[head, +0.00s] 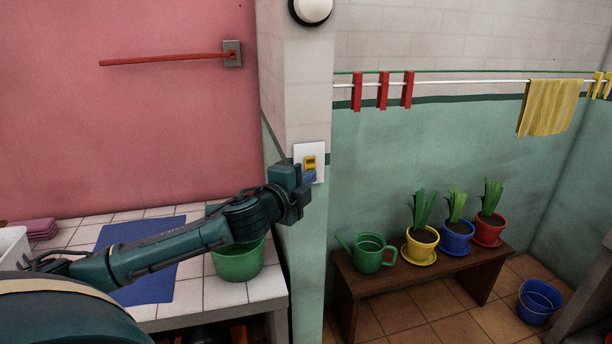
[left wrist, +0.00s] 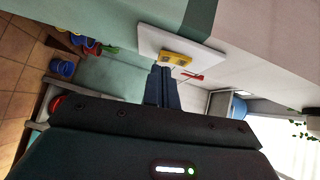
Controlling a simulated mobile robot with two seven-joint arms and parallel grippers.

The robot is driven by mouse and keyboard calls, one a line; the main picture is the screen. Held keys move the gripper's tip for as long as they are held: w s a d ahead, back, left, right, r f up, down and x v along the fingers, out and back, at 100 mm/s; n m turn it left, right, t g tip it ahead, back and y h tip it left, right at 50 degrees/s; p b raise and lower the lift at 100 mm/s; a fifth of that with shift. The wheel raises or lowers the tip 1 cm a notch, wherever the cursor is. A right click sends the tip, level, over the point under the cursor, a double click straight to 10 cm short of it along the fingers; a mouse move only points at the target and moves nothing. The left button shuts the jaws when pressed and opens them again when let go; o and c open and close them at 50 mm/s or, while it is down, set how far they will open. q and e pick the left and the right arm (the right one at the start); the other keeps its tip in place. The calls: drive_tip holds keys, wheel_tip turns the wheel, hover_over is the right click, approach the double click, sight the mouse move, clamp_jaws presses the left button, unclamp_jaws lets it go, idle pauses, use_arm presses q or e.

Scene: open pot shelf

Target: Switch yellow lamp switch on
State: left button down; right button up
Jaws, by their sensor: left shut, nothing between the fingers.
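The yellow lamp switch (head: 310,163) sits on a white wall plate on the end face of the wall pillar. In the left wrist view the yellow switch (left wrist: 176,58) shows on its white plate (left wrist: 155,40), just beyond my fingertips. My left gripper (head: 308,178) is shut and empty, with its fingertips at the lower part of the plate, just below the switch. In the left wrist view its closed fingers (left wrist: 160,72) point at the switch; whether they touch it I cannot tell. A round white lamp (head: 312,10) is on the pillar above. My right gripper is out of view.
A tiled counter (head: 268,285) with a blue mat (head: 140,240) and a green bucket (head: 238,263) lies under my left arm. Right of the pillar, a wooden bench (head: 400,277) holds a green watering can (head: 370,254) and potted plants. A blue bucket (head: 540,300) stands on the floor.

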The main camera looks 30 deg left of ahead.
use_arm(q)
drive_tip(key=shift+w+a, duration=0.15)
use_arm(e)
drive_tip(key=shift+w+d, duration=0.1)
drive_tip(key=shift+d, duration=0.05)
use_arm(q)
drive_tip(key=shift+w+a+f+b, duration=0.1)
drive_tip(key=shift+w+a+b, duration=0.1)
drive_tip(key=shift+b, duration=0.3)
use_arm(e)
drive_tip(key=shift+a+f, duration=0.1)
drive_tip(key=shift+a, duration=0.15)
use_arm(q)
drive_tip(key=shift+f, duration=0.1)
